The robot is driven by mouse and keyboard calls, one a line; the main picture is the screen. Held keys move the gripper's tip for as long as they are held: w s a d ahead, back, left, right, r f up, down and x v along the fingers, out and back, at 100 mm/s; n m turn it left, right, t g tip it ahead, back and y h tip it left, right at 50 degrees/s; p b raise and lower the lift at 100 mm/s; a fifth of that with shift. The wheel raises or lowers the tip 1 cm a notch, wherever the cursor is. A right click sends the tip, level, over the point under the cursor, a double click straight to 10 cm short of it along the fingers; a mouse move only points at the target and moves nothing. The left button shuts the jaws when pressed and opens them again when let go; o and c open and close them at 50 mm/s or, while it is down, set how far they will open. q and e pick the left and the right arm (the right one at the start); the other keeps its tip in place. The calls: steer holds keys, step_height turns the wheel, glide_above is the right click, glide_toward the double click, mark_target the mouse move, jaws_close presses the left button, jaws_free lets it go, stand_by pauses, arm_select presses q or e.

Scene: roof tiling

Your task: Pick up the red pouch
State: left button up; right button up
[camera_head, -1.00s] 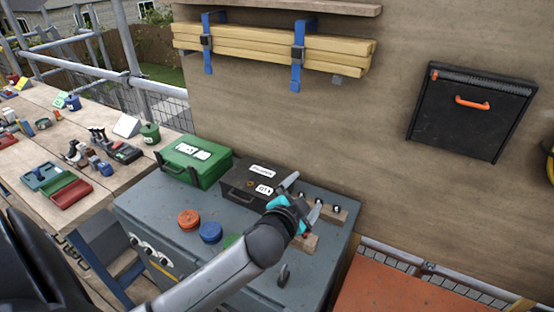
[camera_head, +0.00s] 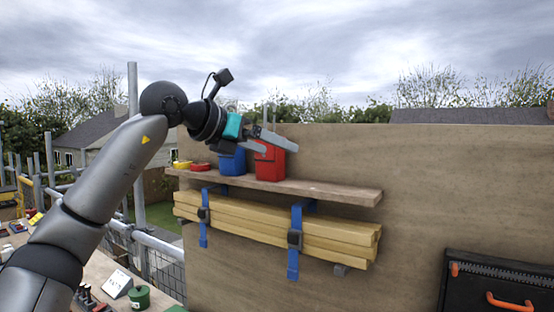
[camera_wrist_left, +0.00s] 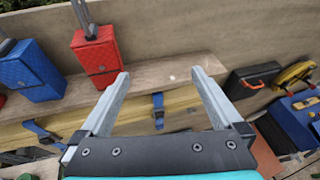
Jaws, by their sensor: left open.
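The red pouch (camera_head: 270,164) stands upright on the wooden wall shelf (camera_head: 318,190), right of a blue pouch (camera_head: 233,163). In the left wrist view the red pouch (camera_wrist_left: 98,58) shows quilted sides and a dark upright part on top. My left gripper (camera_head: 285,145) is raised at shelf height and overlaps the top of the red pouch in the head view. In the left wrist view its two fingers (camera_wrist_left: 160,73) are spread and empty, and the pouch lies left of them, outside the gap. My right gripper is not in view.
A yellow item (camera_head: 181,165) and a red round item (camera_head: 200,167) sit at the shelf's left end. Yellow timber (camera_head: 265,225) hangs in blue straps below. The shelf right of the red pouch is bare. A black case (camera_head: 490,285) hangs lower right.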

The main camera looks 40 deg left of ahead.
mark_target(269, 153)
arm_select(q)
steer(key=s+a+r+n+y, duration=0.2)
steer(key=s+a+y, duration=0.15)
steer(key=a, duration=0.35)
steer(key=shift+g, duration=0.3)
steer(key=p+x, duration=0.1)
steer(key=x, duration=0.3)
steer(key=p+x, duration=0.1)
steer(key=x, duration=0.4)
steer(key=p+x, duration=0.1)
steer(key=x, duration=0.4)
steer(key=shift+w+a+r+p, duration=0.2)
steer(key=shift+r+p, duration=0.15)
steer(key=shift+p, duration=0.05)
steer(key=shift+w+f, duration=0.25)
steer(key=shift+w, duration=0.1)
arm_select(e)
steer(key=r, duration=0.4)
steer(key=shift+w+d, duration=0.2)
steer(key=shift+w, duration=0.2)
arm_select(q)
steer(key=shift+s, duration=0.1)
steer(key=shift+a, duration=0.1)
jaws_close()
steer(key=shift+r, duration=0.15)
